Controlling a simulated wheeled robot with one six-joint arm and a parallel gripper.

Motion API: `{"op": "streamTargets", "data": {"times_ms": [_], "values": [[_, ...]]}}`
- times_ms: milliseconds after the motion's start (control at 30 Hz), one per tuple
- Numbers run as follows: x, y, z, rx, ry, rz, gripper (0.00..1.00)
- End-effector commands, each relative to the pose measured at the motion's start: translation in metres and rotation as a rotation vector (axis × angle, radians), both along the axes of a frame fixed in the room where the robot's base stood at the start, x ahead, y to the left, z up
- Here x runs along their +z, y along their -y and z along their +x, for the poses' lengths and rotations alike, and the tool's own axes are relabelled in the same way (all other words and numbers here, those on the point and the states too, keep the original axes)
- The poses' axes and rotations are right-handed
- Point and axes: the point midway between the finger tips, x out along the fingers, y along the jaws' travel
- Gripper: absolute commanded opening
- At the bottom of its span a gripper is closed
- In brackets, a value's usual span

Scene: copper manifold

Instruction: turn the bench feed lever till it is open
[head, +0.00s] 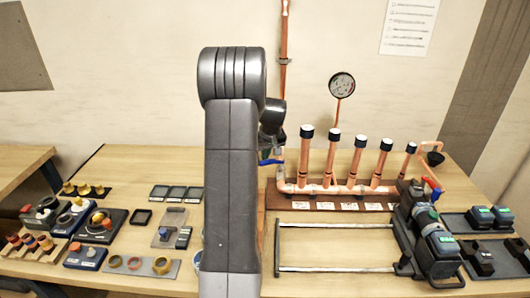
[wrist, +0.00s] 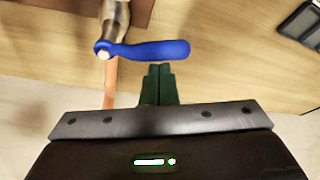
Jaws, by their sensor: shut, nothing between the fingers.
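The bench feed lever is a blue handle (wrist: 150,50) on a valve on a copper pipe (wrist: 110,85). In the wrist view it points right from its pivot, crosswise to the pipe. In the head view only part of the blue lever (head: 268,162) shows, at the left end of the copper manifold (head: 345,188), beside my arm. My gripper (wrist: 158,72) is shut and empty. In the wrist view its fingertips appear just below the middle of the handle; I cannot tell whether they touch it. In the head view my arm hides much of this area.
Several capped copper risers (head: 352,160) stand on the manifold. A red lever (head: 431,183) is at its right end, near a clamp-like machine (head: 430,230) with rails. Trays and small parts (head: 100,225) lie on the left. A vertical pipe (head: 284,60) runs up the wall behind.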

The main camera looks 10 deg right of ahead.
Motion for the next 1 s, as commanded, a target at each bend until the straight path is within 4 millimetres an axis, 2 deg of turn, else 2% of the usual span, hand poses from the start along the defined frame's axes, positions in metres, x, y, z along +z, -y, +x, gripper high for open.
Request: {"op": "streamTargets", "data": {"times_ms": [1000], "values": [[-0.0016,0.0000,-0.0094,0.158,0.000,0.000,0.00]]}}
